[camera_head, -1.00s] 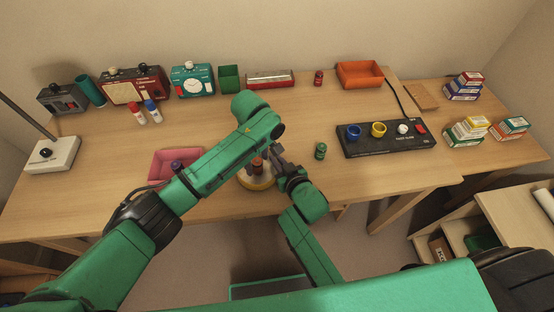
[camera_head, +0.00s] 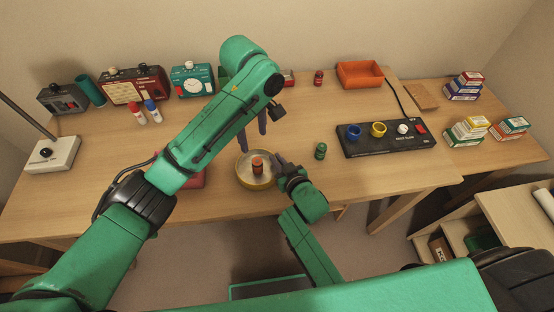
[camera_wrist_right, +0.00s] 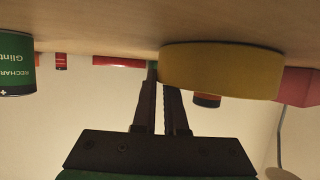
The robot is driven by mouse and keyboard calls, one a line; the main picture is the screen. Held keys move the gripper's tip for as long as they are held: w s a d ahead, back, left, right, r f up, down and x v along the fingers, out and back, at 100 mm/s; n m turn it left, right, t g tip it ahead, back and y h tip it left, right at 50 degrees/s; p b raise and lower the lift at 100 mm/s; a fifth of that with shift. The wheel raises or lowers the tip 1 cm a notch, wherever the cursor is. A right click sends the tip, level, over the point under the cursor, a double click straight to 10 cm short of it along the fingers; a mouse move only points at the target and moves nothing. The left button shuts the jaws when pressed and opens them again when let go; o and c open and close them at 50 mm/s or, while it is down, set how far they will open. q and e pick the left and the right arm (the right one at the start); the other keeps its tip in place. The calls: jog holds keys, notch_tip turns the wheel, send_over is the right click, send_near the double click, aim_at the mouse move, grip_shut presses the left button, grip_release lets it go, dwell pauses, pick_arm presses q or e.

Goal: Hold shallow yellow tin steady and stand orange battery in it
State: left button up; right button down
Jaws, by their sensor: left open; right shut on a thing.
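The shallow yellow tin (camera_head: 262,186) sits on the desk near its front edge. The orange battery (camera_head: 257,164) stands upright inside it, near the middle. My left gripper (camera_head: 252,135) is open and empty, above and behind the tin, clear of the battery. My right gripper (camera_head: 280,163) is shut on the tin's right rim. The right wrist view is upside down; the tin (camera_wrist_right: 220,72) shows there beside the right fingers (camera_wrist_right: 163,88), and the battery's end (camera_wrist_right: 207,100) shows past its rim.
A pink tray (camera_head: 190,179) lies left of the tin, partly hidden by my left arm. A green battery (camera_head: 320,151) stands to the right, before the black panel with cups (camera_head: 385,140). An orange bin (camera_head: 360,75) and red battery (camera_head: 319,78) are farther back.

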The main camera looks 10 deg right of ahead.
jog(key=shift+s+f, duration=0.2)
jog(key=shift+f, duration=0.15)
jog(key=c, duration=1.1)
grip_release()
jog(key=shift+o, duration=1.1)
jog(key=shift+w, duration=0.1)
jog(key=shift+w+r, duration=0.1)
jog(key=v, duration=1.2)
jog(key=shift+r, duration=0.1)
